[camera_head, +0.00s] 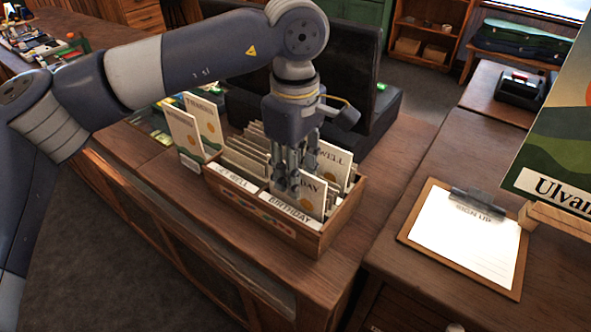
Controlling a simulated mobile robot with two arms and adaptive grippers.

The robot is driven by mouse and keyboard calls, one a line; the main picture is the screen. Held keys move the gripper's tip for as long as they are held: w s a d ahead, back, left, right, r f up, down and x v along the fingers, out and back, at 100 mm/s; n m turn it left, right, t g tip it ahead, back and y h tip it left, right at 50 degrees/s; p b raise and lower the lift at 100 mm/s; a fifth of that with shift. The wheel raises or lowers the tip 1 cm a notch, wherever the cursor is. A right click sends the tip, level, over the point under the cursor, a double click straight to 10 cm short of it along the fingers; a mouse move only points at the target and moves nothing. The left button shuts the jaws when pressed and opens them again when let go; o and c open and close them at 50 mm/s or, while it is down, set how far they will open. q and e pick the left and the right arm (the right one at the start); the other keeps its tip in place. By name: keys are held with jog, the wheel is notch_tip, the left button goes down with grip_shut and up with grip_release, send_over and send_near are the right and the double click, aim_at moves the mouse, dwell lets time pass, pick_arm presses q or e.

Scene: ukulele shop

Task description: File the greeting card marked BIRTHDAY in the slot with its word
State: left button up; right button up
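The white greeting card (313,194), with "DAY" showing of its word, stands behind the BIRTHDAY label (291,213) at the front right of a wooden card box (334,222). Its lower edge is hidden by the box front. My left gripper (287,184) points down over the box, its fingers across the left part of this card and covering the rest of the word. The fingers overlap the card, so I cannot tell if they are closed on it. A GET WELL label (232,177) marks the slot to the left. My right gripper is not in view.
A card ending in WELL (337,161) stands behind, and several cards fill the left rows. Two cards (192,127) stand left of the box. A dark screen (345,75) rises behind. A clipboard (468,240) lies on the right counter beside a large picture (565,130).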

pick_arm(q)
jog(key=shift+r, duration=0.1)
notch_tip(320, 180, up, 12)
dwell(0.5)
